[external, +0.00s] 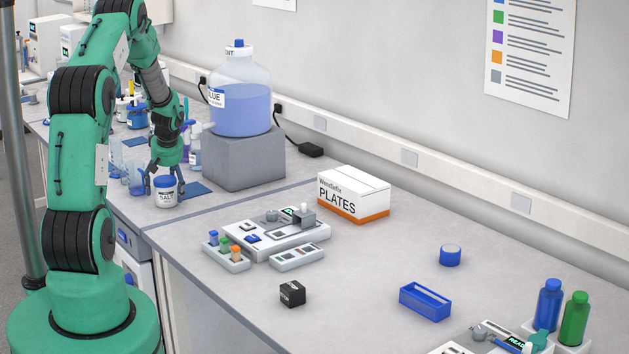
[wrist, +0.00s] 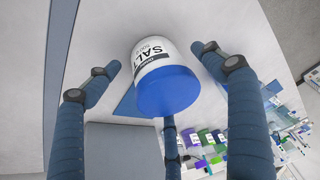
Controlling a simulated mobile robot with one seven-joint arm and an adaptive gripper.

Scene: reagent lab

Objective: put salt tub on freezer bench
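The salt tub (external: 165,193) is a small white tub with a blue lid and a SALT label. It stands upright on the far bench, near its front edge. My gripper (external: 166,183) is just above and around it, pointing down. In the wrist view the salt tub (wrist: 157,75) lies between the spread fingers of my gripper (wrist: 160,80), with visible gaps to the two upper fingers. The third finger is below the lid, partly hidden. The fingers look open. No bench in view carries a freezer label that I can read.
A grey block (external: 243,160) carrying a large blue carboy (external: 240,95) stands right of the tub. Bottles and beakers crowd the bench to the left. A PLATES box (external: 353,194), trays and a blue rack (external: 425,300) sit on the near bench (external: 350,270), which has clear areas.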

